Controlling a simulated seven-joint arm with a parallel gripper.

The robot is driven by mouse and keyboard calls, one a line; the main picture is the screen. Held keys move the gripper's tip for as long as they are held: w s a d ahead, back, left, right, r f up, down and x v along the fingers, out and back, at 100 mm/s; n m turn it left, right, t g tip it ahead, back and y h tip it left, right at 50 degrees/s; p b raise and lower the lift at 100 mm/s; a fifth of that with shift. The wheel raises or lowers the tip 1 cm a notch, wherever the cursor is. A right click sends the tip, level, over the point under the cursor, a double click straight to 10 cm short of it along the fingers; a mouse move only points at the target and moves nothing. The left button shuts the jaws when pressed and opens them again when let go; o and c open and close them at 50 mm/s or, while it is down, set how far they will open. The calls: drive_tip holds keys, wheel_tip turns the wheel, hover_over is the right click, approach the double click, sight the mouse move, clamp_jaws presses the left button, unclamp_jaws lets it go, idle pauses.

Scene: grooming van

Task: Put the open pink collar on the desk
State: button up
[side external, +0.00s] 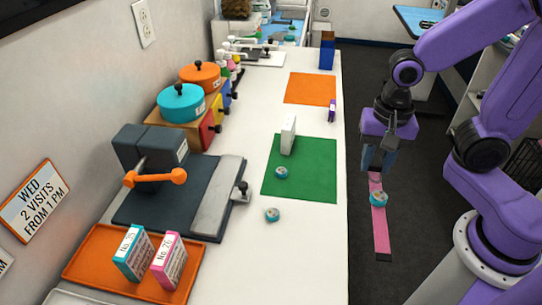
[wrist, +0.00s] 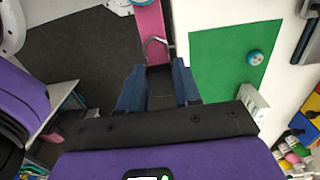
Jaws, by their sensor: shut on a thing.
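The pink collar (side external: 379,225) is an open, straight strip with a round teal tag (side external: 379,199) on it. My gripper (side external: 377,168) is shut on its upper end, and the strip extends below it in the side view. The collar is over the dark floor, to the right of the desk (side external: 315,240), apart from its edge. In the wrist view the pink strip (wrist: 151,22) runs away from the blue fingertips (wrist: 157,85), with a metal buckle (wrist: 156,43) near them. The exact grip is partly hidden by the fingers.
A green mat (side external: 310,170) on the desk bears a white box (side external: 288,136) and a teal round tag (side external: 281,173); another tag (side external: 272,215) lies nearby. An orange mat (side external: 312,88) and a purple box (side external: 332,111) are farther back. The desk's near right part is clear.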

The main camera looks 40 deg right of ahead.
drive_tip(key=shift+w+a+f, duration=0.65)
drive_tip(key=shift+w+f, duration=0.35)
drive_tip(key=shift+w, duration=1.05)
hover_over(311, 184)
drive_tip(key=f, duration=0.7)
drive_tip(key=shift+s+d+f, duration=0.15)
drive_tip(key=shift+s+f, duration=0.05)
drive_tip(key=shift+w+f, duration=0.2)
drive_tip(key=shift+f, duration=1.55)
drive_tip(key=shift+f, duration=0.1)
drive_tip(key=o, duration=1)
drive_tip(key=shift+o, duration=0.2)
